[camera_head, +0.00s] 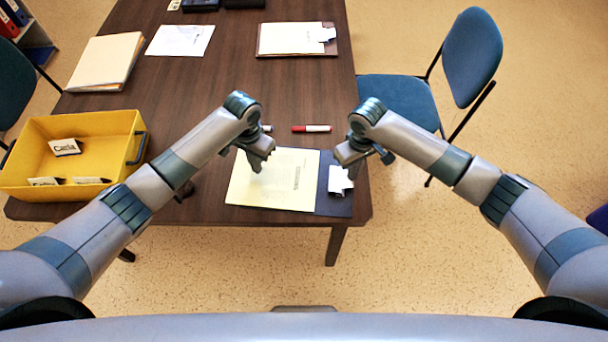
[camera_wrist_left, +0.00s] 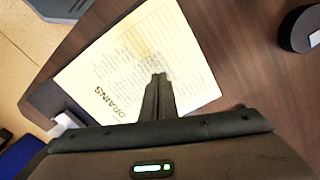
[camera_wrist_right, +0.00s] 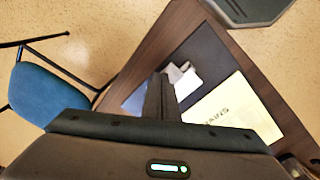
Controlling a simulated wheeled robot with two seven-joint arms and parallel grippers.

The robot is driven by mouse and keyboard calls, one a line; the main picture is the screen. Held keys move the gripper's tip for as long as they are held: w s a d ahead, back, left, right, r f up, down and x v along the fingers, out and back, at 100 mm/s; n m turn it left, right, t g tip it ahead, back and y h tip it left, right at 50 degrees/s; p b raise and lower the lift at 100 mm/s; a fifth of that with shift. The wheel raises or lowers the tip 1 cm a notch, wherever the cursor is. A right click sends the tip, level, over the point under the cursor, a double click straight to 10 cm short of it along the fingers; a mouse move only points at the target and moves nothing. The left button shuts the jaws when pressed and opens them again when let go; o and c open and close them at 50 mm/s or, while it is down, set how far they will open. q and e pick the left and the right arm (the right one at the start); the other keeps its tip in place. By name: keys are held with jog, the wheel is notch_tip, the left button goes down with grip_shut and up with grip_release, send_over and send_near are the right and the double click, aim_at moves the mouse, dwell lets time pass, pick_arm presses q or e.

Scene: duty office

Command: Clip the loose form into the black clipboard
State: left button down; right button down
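The loose yellow form (camera_head: 272,178) lies partly over the black clipboard (camera_head: 333,204) near the table's front edge. The form reaches out to the left of the board; its right edge stops short of the pale clip (camera_head: 340,180) at the board's right end. My left gripper (camera_head: 258,168) is over the form, fingers together (camera_wrist_left: 158,80); whether it touches the paper I cannot tell. My right gripper (camera_head: 345,163) is by the clip, fingers together (camera_wrist_right: 160,80), partly hiding the clip (camera_wrist_right: 184,80). I cannot tell whether they touch it. The clipboard also shows in the right wrist view (camera_wrist_right: 205,55).
A yellow bin (camera_head: 95,128) with labelled cards stands at the left. A red-and-white marker (camera_head: 311,128) lies behind the form. Folders (camera_head: 105,62), white papers (camera_head: 180,40) and a brown clipboard (camera_head: 290,38) lie farther back. A blue chair (camera_head: 400,100) stands at the right.

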aim_at(274, 176)
pick_arm(q)
jog(key=shift+f, duration=1.05)
dwell(1.9)
jog(key=shift+d+r, duration=0.1)
jog(key=shift+d, duration=0.45)
dwell(0.3)
jog(key=shift+s+d, duration=0.2)
jog(key=shift+d, duration=0.5)
dwell(0.7)
jog(key=shift+d, duration=0.55)
dwell(0.3)
jog(key=shift+d, duration=0.65)
dwell(0.5)
